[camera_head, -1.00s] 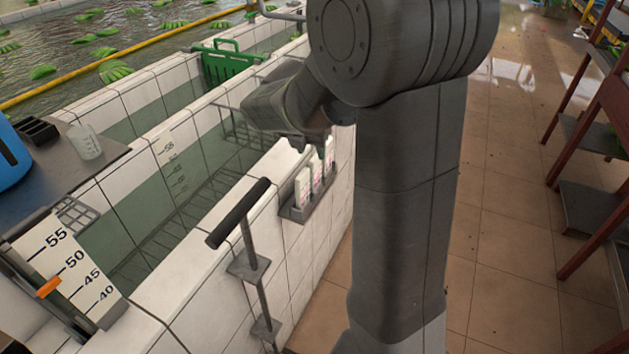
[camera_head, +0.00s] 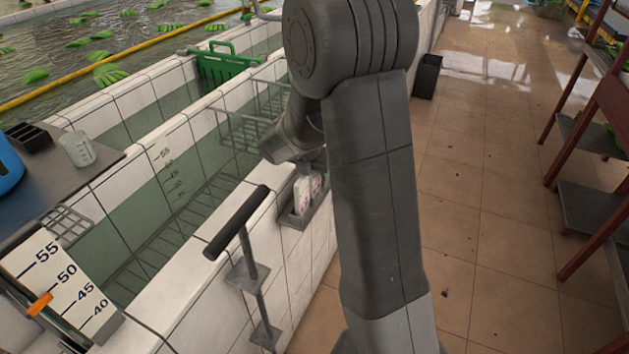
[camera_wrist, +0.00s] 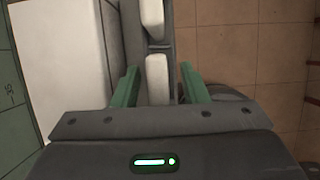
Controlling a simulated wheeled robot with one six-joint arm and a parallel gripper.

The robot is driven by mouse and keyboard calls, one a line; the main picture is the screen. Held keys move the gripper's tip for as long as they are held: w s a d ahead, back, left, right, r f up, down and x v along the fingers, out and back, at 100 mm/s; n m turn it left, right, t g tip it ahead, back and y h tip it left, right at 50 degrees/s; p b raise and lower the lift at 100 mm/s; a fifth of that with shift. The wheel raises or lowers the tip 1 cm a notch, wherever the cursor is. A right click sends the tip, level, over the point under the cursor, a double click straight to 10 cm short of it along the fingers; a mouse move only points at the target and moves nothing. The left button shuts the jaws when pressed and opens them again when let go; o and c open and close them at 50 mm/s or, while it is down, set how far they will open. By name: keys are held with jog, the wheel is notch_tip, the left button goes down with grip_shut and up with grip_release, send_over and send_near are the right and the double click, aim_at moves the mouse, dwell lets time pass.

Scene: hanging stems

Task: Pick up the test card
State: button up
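White test cards with pink marks (camera_head: 303,194) stand upright in a grey holder (camera_head: 290,219) on the outer side of the tiled tank wall. In the wrist view two white card tops show in a row; the nearer card (camera_wrist: 157,80) lies between the green fingers of my gripper (camera_wrist: 158,88). The holder's grey rim (camera_wrist: 133,30) runs alongside the cards. In the head view my arm hides the fingertips and part of the holder.
A black T-shaped handle (camera_head: 236,222) rises beside the wall in front of the holder. A dark bin (camera_head: 428,76) and a shelf (camera_head: 590,215) stand right; the tiled floor between is clear.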

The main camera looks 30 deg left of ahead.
jog(key=shift+c, duration=0.2)
grip_shut()
jog(key=shift+r, duration=0.1)
